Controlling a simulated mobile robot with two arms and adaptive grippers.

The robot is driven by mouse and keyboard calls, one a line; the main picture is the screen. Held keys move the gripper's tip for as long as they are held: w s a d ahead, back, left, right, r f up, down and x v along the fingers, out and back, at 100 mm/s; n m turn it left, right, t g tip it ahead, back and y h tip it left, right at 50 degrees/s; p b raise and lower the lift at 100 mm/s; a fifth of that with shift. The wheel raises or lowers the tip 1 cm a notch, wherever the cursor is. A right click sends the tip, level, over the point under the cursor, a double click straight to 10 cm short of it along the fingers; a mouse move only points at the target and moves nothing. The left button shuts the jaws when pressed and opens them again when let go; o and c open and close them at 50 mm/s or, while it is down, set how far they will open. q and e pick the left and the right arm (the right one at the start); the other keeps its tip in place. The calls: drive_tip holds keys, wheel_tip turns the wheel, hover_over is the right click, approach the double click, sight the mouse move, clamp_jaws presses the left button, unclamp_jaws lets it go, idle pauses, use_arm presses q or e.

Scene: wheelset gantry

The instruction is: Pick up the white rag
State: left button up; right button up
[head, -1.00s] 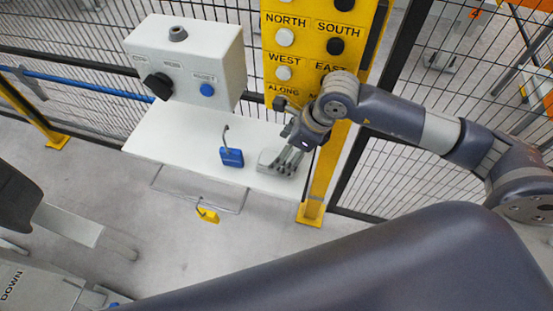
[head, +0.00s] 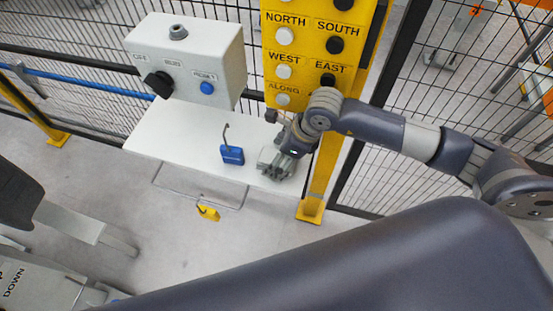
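A pale grey-white patch (head: 267,155), which looks like the white rag, lies at the right end of the white shelf (head: 178,138). My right gripper (head: 272,170) points down at it from the right, with its fingers over or against the patch. The fingers hide part of the patch. I cannot tell whether they are apart or closed on it. My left gripper is not in view.
A yellow tag (head: 208,213) hangs below the front edge. A grey switch box (head: 190,60) and a yellow button panel (head: 305,50) stand behind, before the mesh fence.

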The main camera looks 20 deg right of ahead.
drive_tip(key=shift+f, duration=0.15)
idle(0.4)
drive_tip(key=c, duration=1.2)
drive_tip(key=shift+o, duration=0.2)
